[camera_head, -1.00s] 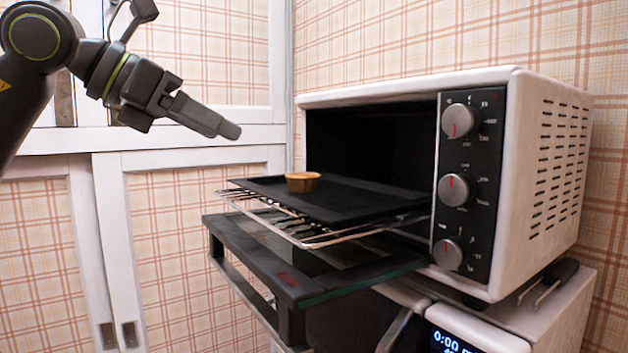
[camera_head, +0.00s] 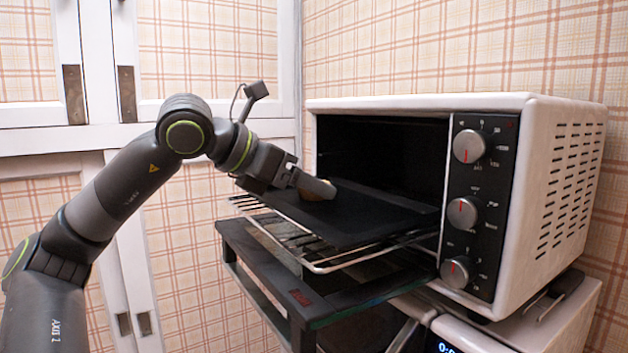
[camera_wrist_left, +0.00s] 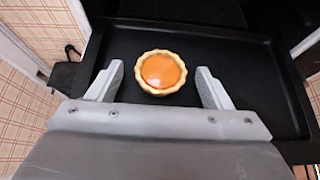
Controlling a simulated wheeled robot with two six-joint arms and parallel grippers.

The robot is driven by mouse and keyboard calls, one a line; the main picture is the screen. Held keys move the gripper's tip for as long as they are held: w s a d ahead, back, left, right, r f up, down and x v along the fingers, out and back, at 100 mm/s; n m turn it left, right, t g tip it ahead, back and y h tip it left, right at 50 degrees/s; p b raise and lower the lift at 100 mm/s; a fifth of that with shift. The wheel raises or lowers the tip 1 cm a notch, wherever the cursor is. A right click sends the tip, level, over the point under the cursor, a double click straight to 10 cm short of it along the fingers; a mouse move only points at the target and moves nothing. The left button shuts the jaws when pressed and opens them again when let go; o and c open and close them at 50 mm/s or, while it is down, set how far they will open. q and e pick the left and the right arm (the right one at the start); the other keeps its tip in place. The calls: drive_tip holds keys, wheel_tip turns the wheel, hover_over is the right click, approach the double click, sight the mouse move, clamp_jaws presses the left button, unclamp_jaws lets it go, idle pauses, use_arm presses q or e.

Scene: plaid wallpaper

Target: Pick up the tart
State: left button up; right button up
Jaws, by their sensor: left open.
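The tart (camera_wrist_left: 161,72) has an orange filling and a pale fluted crust. In the left wrist view it lies on the black baking tray (camera_wrist_left: 238,62), between and slightly beyond the tips of my open left gripper (camera_wrist_left: 158,82). No finger visibly grips it. In the head view my left gripper (camera_head: 322,187) comes in from the left, low over the tray (camera_head: 365,214), and hides most of the tart (camera_head: 312,196). My right gripper is in neither view.
The tray rests on a wire rack (camera_head: 318,264) pulled out of the white toaster oven (camera_head: 560,190). The oven door (camera_head: 300,300) is open below the rack. White cabinets with plaid panels (camera_head: 205,50) stand behind my arm. The tray around the tart is clear.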

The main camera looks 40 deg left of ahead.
use_arm(q)
drive_tip(key=shift+w+d+f, duration=0.1)
drive_tip(key=shift+w+f, duration=0.1)
drive_tip(key=shift+w, duration=0.1)
drive_tip(key=shift+s, duration=0.1)
drive_tip(key=shift+c, duration=0.6)
drive_tip(key=c, duration=0.9)
drive_tip(key=shift+r, duration=0.1)
